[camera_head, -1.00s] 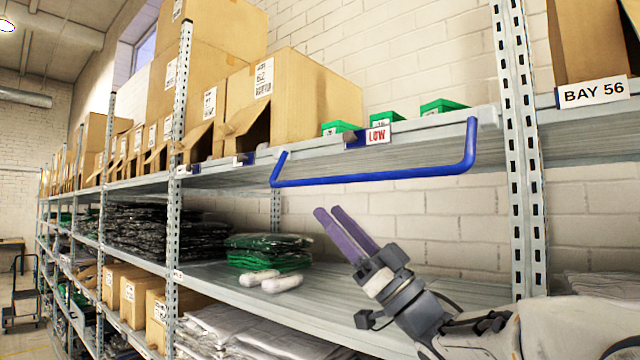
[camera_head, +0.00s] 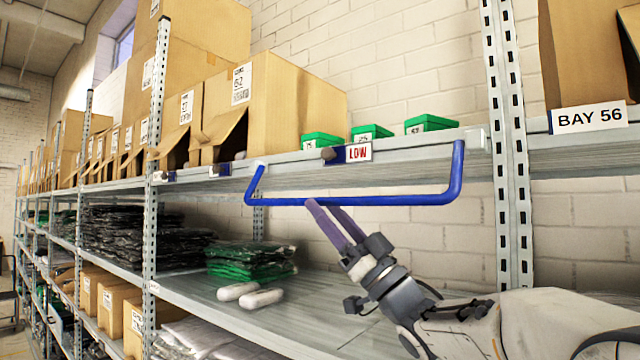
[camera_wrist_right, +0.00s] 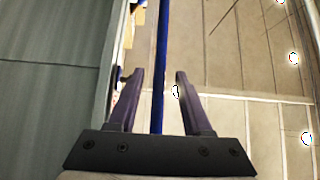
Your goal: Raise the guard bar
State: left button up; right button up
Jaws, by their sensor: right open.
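The blue guard bar (camera_head: 350,200) hangs low in front of the upper shelf edge, its two end arms reaching up to the shelf. My right gripper (camera_head: 322,203) is open, with purple fingers reaching up to the bar's lower rail, left of its middle. In the right wrist view the bar (camera_wrist_right: 160,65) runs lengthwise between the two spread fingers of the gripper (camera_wrist_right: 156,78), with a gap on both sides. The fingers are not closed on it. My left gripper is out of view.
Small green boxes (camera_head: 371,132) and large cardboard boxes (camera_head: 290,100) stand on the upper shelf (camera_head: 400,144). A red LOW label (camera_head: 358,152) is on its edge. A metal upright (camera_head: 508,150) stands to the right. Bagged garments (camera_head: 250,262) and two white rolls (camera_head: 262,299) lie on the shelf below.

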jog(key=shift+p+x, duration=0.55)
jog(key=shift+x, duration=0.8)
grip_shut()
dwell(0.4)
